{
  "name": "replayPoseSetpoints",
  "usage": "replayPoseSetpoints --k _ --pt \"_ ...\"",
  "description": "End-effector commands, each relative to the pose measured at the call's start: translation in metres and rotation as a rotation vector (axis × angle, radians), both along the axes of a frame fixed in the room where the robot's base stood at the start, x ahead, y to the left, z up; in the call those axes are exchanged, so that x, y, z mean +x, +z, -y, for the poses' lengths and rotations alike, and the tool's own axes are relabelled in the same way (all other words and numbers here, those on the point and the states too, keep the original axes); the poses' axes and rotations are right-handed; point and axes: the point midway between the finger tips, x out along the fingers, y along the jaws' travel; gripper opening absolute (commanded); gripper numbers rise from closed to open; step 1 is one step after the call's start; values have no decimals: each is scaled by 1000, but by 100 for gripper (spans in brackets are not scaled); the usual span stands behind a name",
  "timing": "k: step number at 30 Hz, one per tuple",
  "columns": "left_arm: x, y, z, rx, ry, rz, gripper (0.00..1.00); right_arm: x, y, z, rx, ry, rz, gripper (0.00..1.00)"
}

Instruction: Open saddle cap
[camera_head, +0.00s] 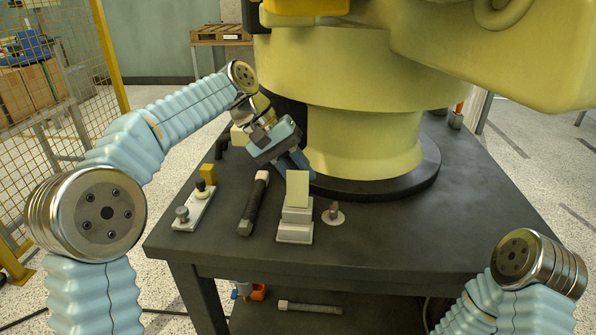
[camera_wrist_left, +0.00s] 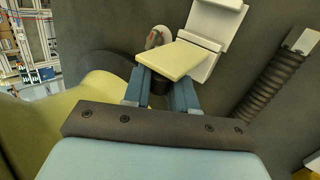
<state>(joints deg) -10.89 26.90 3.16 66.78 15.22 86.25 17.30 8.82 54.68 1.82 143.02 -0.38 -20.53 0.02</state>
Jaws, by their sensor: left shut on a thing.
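The saddle cap (camera_head: 298,188) is a pale yellow plate standing raised at the rear of the white stepped saddle block (camera_head: 295,233) on the dark table. In the left wrist view the cap (camera_wrist_left: 176,60) sits at my fingertips, with the white block (camera_wrist_left: 207,55) beyond it. My left gripper (camera_head: 299,167) reaches in from behind the cap and is shut on it. In the left wrist view the blue fingers (camera_wrist_left: 160,82) meet the cap's near edge, and the exact contact is partly hidden under it. My right gripper is out of view; only part of my right arm shows.
A black ribbed handle or hose (camera_head: 254,204) lies left of the block. A white plate with knobs (camera_head: 194,208) is farther left. A small round disc with a peg (camera_head: 333,214) is close right. The large yellow machine base (camera_head: 365,145) stands behind. The table's right side is clear.

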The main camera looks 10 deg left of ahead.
Motion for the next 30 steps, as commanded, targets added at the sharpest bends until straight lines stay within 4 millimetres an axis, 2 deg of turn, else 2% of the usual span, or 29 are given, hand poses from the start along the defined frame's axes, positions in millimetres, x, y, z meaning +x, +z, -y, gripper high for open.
replayPoseSetpoints --k 3,4,7,15,19,30 --pt "0 -1 1 1 -1 -1 0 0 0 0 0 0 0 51" --pt "0 -1 1 1 -1 -1 31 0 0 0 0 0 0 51" --pt "0 -1 1 1 -1 -1 46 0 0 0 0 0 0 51" --pt "0 0 0 1 0 0 46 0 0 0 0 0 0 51" --pt "1 7 -6 0 1 2 46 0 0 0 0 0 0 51" --pt "7 70 -52 -1 1 3 46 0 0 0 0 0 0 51"
